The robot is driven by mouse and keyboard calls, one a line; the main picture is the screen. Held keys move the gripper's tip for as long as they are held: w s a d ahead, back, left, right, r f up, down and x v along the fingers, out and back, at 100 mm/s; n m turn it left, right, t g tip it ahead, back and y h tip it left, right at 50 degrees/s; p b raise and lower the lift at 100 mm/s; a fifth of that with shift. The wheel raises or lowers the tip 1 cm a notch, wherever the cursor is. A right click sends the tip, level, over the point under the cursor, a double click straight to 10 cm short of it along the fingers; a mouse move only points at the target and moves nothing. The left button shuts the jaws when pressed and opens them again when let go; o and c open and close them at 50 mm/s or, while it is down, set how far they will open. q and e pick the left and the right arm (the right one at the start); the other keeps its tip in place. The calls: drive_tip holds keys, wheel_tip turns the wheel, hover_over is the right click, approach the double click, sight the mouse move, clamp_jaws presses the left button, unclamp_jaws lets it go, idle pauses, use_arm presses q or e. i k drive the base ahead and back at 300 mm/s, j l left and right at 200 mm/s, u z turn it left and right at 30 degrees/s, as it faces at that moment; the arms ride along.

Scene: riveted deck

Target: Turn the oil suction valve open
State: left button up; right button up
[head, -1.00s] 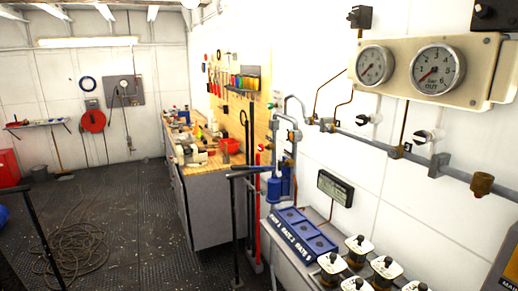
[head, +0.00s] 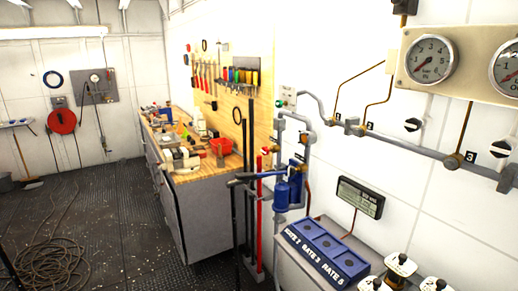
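No valve in the head view is legibly marked as the oil suction valve, so I cannot tell which one it is. A black-and-white knob (head: 413,125) sits on the white wall above the grey pipe (head: 400,145). A second black-and-white knob (head: 500,149) is farther right, near a tag reading 3. Blue cylindrical units (head: 288,187) with grey pipework stand at the wall beside the workbench. A small red part (head: 265,150) shows near their top left. Neither of my grippers is in view.
A grey workbench (head: 205,215) with tools runs along the pegboard wall. A blue rack (head: 325,253) of labelled slots and several white-topped containers stand on a grey surface at lower right. Coiled hose (head: 50,258) lies on the dark deck (head: 120,225); deck between hose and bench is clear.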

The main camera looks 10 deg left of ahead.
sight(264, 151)
drive_tip(key=i+j, duration=0.15)
drive_tip(key=j, duration=0.2)
drive_tip(key=i+j+z, duration=0.1)
drive_tip(key=j, duration=0.25)
drive_tip(key=i+j, duration=0.2)
drive_tip(key=j, duration=0.15)
drive_tip(key=i+j, duration=0.1)
drive_tip(key=j, duration=0.25)
drive_tip(key=i+j+z, duration=0.1)
drive_tip(key=j, duration=0.3)
drive_tip(key=i+j, duration=0.2)
drive_tip(key=j, duration=0.15)
drive_tip(key=z, duration=0.05)
